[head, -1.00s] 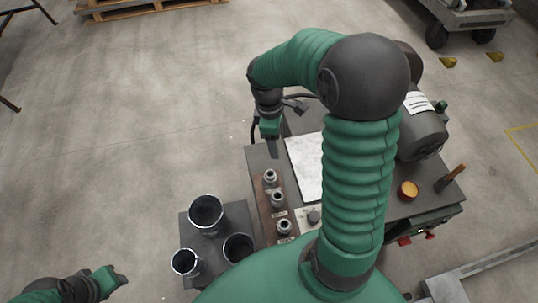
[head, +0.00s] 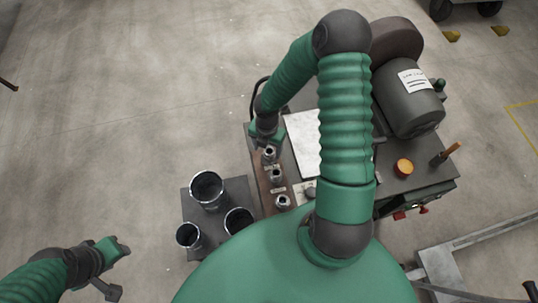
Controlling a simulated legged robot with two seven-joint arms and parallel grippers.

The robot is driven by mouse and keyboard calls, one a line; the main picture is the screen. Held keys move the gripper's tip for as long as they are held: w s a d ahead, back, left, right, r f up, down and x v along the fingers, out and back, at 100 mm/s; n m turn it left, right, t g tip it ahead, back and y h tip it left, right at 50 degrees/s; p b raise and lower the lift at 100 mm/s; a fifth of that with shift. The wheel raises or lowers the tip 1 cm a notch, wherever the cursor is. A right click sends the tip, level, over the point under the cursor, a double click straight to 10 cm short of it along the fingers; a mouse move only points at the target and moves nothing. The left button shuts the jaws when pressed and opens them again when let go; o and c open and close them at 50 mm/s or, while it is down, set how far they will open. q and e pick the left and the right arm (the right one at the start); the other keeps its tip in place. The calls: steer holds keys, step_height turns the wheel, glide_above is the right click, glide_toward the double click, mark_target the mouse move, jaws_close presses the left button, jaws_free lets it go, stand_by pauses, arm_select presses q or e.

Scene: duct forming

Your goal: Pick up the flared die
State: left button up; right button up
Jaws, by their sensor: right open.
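Three small metal dies stand in a row on a brown strip (head: 264,191) along the left side of the machine table: a far die (head: 269,154), a middle die (head: 276,175) and a near die (head: 283,201). Their labels are too small to read, so I cannot tell which is the flared one. My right gripper (head: 267,141) is open, pointing down right at the far die, with its fingers partly hidden. I cannot tell whether it touches the die. My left gripper (head: 118,249) is low at the left, over the floor, away from the dies; its jaw state is unclear.
A dark stand (head: 190,212) left of the dies holds three open dark cylinders, including a large one (head: 207,189). A white sheet (head: 303,140), a grey motor (head: 408,98) and an orange button (head: 404,167) are on the table.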

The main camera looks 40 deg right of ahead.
mark_target(269, 153)
steer(key=f, duration=0.2)
steer(key=d+f, duration=0.1)
steer(key=f, duration=0.1)
steer(key=shift+d+f, duration=0.15)
steer(key=shift+d, duration=0.05)
steer(key=shift+w+f, duration=0.2)
steer(key=shift+f, duration=0.1)
steer(key=shift+s+a+r, duration=0.1)
jaws_close()
